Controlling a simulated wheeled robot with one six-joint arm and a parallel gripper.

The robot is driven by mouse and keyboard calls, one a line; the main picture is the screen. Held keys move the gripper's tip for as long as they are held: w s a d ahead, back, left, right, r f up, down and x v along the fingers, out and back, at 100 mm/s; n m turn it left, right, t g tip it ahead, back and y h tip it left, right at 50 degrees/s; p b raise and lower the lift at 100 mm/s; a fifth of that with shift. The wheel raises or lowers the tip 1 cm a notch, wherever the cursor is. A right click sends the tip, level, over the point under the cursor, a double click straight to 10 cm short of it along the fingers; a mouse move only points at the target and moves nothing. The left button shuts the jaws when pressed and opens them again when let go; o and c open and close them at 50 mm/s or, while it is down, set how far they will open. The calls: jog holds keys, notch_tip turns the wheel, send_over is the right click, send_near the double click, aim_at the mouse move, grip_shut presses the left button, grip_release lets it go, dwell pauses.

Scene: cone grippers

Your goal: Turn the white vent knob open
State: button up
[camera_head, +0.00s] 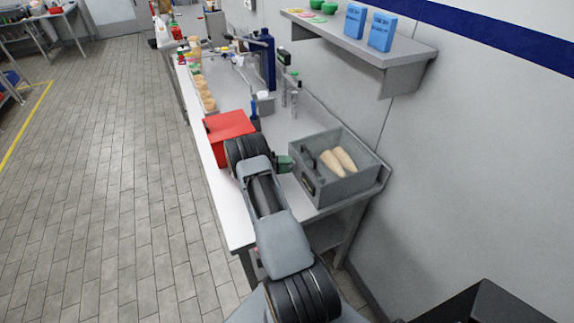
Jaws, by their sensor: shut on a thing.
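My gripper (284,163) is at the end of my arm, close against the left side of the grey box (347,187) on the bench. It shows only as a small dark green and black shape. It is shut on what I take to be the white vent knob. The knob itself is hidden by my gripper and wrist, so I cannot see which way it is turned. The grey box is open at the top and holds pale cone-shaped pieces (338,160).
A red box (228,128) stands just behind my wrist on the white bench (236,226). Bottles and several small tan cups (206,99) stand farther back. A wall shelf (398,60) with blue cartons (382,32) overhangs the right side. The floor at left is clear.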

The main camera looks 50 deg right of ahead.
jog(key=shift+f, duration=0.1)
jog(key=o, duration=0.9)
